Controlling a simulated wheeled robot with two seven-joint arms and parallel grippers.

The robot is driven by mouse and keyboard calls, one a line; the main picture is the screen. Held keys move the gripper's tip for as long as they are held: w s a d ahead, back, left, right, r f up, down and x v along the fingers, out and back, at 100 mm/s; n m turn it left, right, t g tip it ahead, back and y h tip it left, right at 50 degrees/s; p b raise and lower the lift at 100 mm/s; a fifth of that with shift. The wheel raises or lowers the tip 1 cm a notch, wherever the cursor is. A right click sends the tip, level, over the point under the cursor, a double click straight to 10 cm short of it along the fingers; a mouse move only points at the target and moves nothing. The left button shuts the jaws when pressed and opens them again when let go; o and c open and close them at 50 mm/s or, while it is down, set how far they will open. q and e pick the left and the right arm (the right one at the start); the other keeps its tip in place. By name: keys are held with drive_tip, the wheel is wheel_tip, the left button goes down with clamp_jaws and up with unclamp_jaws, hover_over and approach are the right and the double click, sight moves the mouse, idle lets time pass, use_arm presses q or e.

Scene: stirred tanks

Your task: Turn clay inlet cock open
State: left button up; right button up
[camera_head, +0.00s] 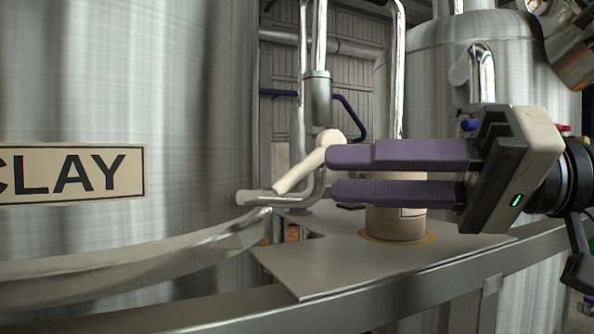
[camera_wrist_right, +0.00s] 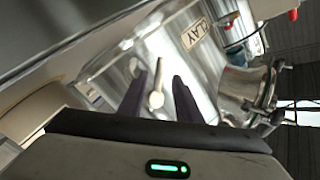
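The clay tank (camera_head: 130,90) is a large brushed-metal vessel at the left, with a CLAY label (camera_head: 75,173); the label also shows in the right wrist view (camera_wrist_right: 196,31). A cream cock lever (camera_head: 302,169) slants beside the bent metal inlet pipe (camera_head: 262,197) at the tank's side. Its rounded end is upper right, close to my upper fingertip. My right gripper (camera_head: 331,172) comes in from the right with its two purple fingers parted. In the right wrist view the lever (camera_wrist_right: 156,98) appears between the dark fingers; contact cannot be told. My left gripper is out of view.
Vertical shiny pipes (camera_head: 397,70) rise behind the gripper. A cream cylindrical base (camera_head: 395,226) stands on a flat metal plate (camera_head: 350,265) below it. A metal rail (camera_head: 420,285) crosses the front. Another metal tank (camera_head: 430,70) stands at the back right.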

sight(306, 175)
drive_tip(key=x, duration=0.6)
drive_tip(key=shift+w+a, duration=0.15)
drive_tip(key=shift+a, duration=0.05)
drive_tip(key=shift+c, duration=0.3)
clamp_jaws()
